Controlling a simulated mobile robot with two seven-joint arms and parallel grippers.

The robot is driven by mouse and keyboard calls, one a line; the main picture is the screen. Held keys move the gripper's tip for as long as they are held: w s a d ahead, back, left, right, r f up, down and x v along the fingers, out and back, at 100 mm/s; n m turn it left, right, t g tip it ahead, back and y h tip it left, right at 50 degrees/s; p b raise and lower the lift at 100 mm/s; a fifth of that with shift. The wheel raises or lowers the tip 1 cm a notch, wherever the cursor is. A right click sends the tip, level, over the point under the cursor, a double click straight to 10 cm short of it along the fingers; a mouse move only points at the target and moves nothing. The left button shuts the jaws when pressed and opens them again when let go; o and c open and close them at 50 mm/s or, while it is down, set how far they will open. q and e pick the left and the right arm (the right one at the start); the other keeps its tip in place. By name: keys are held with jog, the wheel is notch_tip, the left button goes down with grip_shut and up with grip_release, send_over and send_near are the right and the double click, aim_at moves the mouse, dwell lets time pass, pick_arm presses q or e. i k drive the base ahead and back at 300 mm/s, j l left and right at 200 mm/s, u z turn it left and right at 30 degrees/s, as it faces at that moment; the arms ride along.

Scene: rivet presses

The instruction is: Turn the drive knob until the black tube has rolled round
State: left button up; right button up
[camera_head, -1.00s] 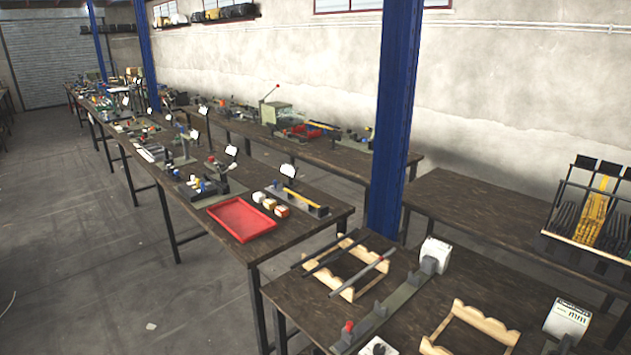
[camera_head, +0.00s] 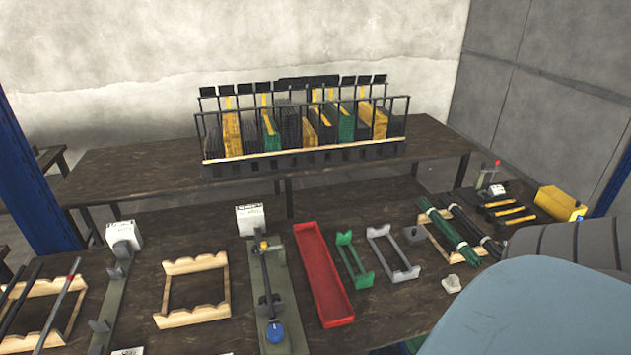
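A blue knob (camera_head: 275,332) sits at the near end of a grey-green fixture base (camera_head: 294,290) on the front bench. A short dark rod-like part (camera_head: 265,275) runs along this fixture behind the knob; I cannot tell if it is the black tube. A white labelled box (camera_head: 250,219) stands at the fixture's far end. Black tubes (camera_head: 474,228) lie beside green tubes (camera_head: 447,229) on a wooden rack at the right. Neither of my grippers is in view.
A red tray (camera_head: 322,275), a green cradle (camera_head: 352,262) and a grey cradle (camera_head: 392,255) lie right of the fixture. An empty wooden rack (camera_head: 194,266) lies left. A large rounded blue-grey shape covers the lower right. A profile rack (camera_head: 300,160) stands behind.

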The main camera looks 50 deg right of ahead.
aim_at(275, 333)
jog(key=z, duration=1.25)
